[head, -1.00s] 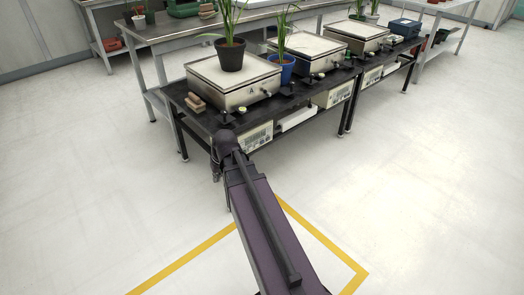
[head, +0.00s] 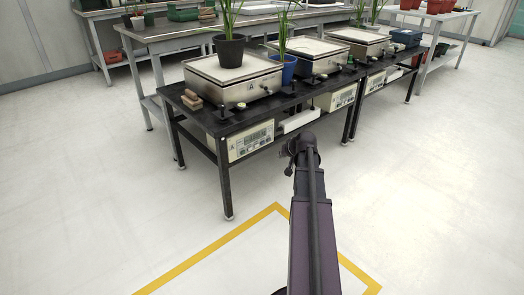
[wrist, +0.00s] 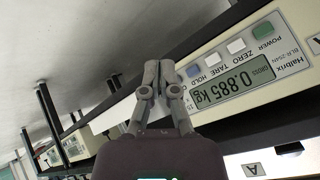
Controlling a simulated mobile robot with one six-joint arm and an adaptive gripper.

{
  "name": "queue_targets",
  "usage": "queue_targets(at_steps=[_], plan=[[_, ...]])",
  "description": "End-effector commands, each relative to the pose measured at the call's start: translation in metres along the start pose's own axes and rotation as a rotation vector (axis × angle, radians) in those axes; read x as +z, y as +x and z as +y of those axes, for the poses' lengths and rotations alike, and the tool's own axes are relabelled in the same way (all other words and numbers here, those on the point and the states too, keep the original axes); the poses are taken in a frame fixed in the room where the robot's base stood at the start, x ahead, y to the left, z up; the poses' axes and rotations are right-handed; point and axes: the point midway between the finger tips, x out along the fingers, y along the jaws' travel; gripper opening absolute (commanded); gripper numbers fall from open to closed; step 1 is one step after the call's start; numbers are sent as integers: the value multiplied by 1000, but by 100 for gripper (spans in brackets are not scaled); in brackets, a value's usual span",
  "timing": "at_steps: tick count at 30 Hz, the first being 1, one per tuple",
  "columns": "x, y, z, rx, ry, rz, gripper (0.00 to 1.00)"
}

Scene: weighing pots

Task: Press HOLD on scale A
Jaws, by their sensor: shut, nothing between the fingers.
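Scale A (head: 238,93) stands on the black table, with a black plant pot (head: 230,52) on its plate. Its indicator box (head: 250,141) is under the table top. In the wrist view the indicator (wrist: 275,68) appears upside down, and its display (wrist: 230,91) reads 0.885 kg. My gripper (wrist: 160,66) is shut and empty. Its fingertips appear just left of HOLD in the wrist view; I cannot tell whether they touch the panel.
Other scales stand to the right, one with a blue pot (head: 284,69) beside it. Another indicator (head: 335,95) sits under the table further right. Small blocks (head: 191,99) lie left of scale A. A table leg (head: 225,185) stands in front. The floor before the table is clear.

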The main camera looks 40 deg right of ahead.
Motion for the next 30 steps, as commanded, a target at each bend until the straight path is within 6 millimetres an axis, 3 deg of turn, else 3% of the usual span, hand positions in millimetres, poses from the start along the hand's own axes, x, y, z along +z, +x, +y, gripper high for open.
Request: queue_targets(at_steps=[6, 20, 30], plan=[[-5, 0, 13, 1, 14, 24, 0], [-7, 2, 11, 2, 14, 22, 0], [-20, 18, 0, 2, 13, 21, 0]])
